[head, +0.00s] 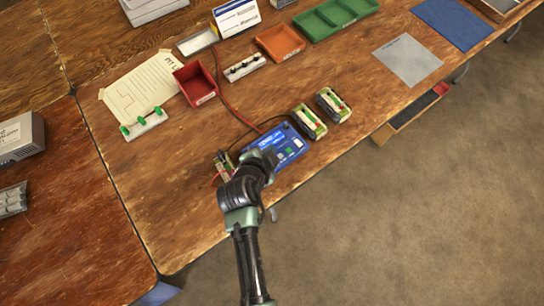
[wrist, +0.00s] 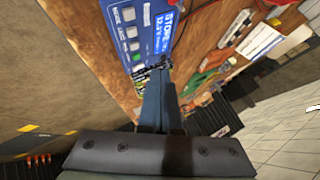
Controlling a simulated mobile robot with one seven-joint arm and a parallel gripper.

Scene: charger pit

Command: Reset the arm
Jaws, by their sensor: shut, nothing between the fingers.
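My gripper (wrist: 160,80) is shut and empty; its two fingers lie together in the wrist view. In the head view my arm reaches up from the bottom edge, and its dark wrist hides the fingers. A blue charger (head: 290,147) with a lit screen and small buttons lies on the wooden table, just beyond my wrist. It also shows in the wrist view (wrist: 133,38), near the fingertips; I cannot tell whether they touch it. A battery with wires (head: 223,163) sits left of my wrist, partly hidden.
Two batteries (head: 308,121) (head: 333,104) stand right of the charger. A red bin (head: 195,83), an orange tray (head: 279,42) and a green tray (head: 335,17) lie farther back. A paper sheet (head: 140,92) lies at left. The table's front edge is close to my arm; open floor (head: 420,220) lies right.

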